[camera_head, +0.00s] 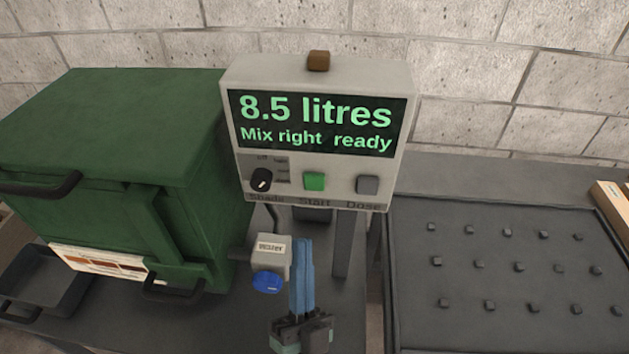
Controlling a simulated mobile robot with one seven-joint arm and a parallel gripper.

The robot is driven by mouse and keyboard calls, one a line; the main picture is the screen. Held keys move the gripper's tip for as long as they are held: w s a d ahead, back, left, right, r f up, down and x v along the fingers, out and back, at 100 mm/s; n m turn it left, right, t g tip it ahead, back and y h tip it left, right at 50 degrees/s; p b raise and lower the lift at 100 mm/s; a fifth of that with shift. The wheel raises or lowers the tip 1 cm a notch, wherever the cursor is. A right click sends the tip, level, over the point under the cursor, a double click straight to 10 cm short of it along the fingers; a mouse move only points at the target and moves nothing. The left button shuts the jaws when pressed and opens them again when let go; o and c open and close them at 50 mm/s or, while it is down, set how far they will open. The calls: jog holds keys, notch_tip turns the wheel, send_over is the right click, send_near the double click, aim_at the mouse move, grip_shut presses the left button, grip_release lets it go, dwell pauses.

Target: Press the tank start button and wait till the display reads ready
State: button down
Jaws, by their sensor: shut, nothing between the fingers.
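The tank's control box (400,120) is light grey and stands at the middle of the head view. Its display (317,124) reads "8.5 litres" and "Mix right ready" in green letters. Below the display are a dark shade knob (261,180), the green start button (314,181) and a grey dose button (367,184). My gripper (302,242) points up the picture, its blue fingers shut together and empty. The fingertips are below the start button in the picture and appear apart from it.
A large green tank (120,130) with black handles stands at left, with a dark tray (50,280) by it. A labelled valve (271,250) with a blue knob (268,282) sits just left of my fingers. A dark studded table (500,330) fills the right.

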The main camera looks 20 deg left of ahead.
aim_at(311, 178)
jog(key=w+a+b, duration=0.2)
jog(key=w+b, duration=0.1)
jog(key=w, duration=0.5)
jog(key=shift+a, duration=0.15)
jog(key=shift+w, duration=0.1)
jog(key=shift+w+b, duration=0.15)
jog(key=shift+b, duration=0.35)
dwell(1.4)
jog(key=shift+w+a, duration=0.15)
jog(key=shift+w, duration=0.1)
jog(key=shift+w+a+b, duration=0.1)
jog(key=shift+w+b, duration=0.4)
jog(key=shift+b, duration=0.15)
dwell(0.6)
jog(key=shift+s, duration=0.15)
jog(key=shift+s+d+p, duration=0.25)
jog(key=shift+s+p, duration=0.05)
jog(key=shift+s, duration=0.45)
